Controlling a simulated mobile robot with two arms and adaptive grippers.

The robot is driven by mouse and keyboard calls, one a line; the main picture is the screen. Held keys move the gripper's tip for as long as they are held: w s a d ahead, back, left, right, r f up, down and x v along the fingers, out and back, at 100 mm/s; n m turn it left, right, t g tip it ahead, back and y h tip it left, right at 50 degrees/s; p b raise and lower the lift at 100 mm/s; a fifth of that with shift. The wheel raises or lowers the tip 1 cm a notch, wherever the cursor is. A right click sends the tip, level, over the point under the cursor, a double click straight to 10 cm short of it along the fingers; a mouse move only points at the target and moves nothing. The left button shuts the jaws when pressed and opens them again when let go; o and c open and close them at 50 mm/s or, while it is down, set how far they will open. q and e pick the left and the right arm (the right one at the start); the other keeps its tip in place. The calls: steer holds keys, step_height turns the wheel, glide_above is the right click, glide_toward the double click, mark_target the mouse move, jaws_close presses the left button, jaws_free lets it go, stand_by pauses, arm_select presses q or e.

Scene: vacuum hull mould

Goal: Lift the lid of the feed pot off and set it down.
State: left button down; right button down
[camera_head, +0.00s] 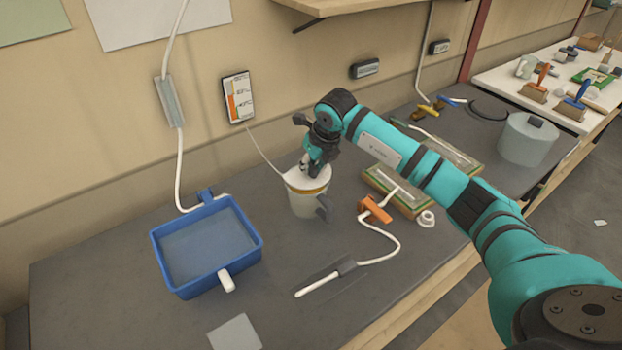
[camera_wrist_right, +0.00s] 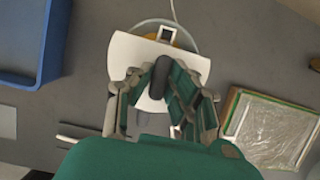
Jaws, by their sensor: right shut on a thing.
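The feed pot (camera_head: 305,204) is a pale, mug-like vessel with a dark side handle, standing upright on the dark bench. Its white lid (camera_head: 296,180) is at its top; an orange-yellow band shows under the lid. In the right wrist view the lid (camera_wrist_right: 128,54) covers most of the pot's round rim (camera_wrist_right: 184,39) and looks shifted off-centre. My right gripper (camera_head: 308,166) points down over the pot, shut on the lid's dark grip (camera_wrist_right: 160,77). I cannot tell whether the lid touches the rim or hangs just above it. My left gripper is out of view.
A blue tray (camera_head: 160,258) stands left of the pot. Green-framed panels (camera_head: 400,198) lie right. Bare bench shows between tray and pot.

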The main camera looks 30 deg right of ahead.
steer(key=shift+r, duration=0.45)
